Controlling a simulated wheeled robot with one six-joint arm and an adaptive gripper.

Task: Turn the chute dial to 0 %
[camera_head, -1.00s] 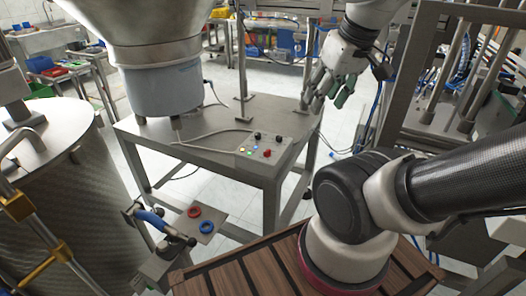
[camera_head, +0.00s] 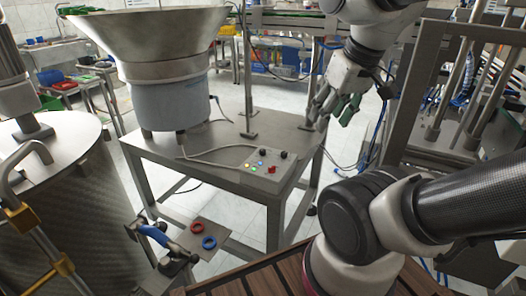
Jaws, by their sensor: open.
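A small grey control box (camera_head: 240,167) sits on the front right corner of the steel table. It has two black knobs (camera_head: 284,154), a red knob or button (camera_head: 271,169) and several small coloured lights. Which knob is the chute dial I cannot tell, and no scale or pointer is readable at this size. My gripper (camera_head: 334,114) hangs fingers down, above and to the right of the box in the picture. It is open and empty, apart from the box.
A large feeder bowl (camera_head: 150,50) on a blue-grey drum stands on the table (camera_head: 165,160), with a cable running to the box. A metal frame (camera_head: 415,100) stands at the right. Red and blue rings (camera_head: 209,242) lie on a low plate in front. A round steel vessel (camera_head: 60,150) is at left.

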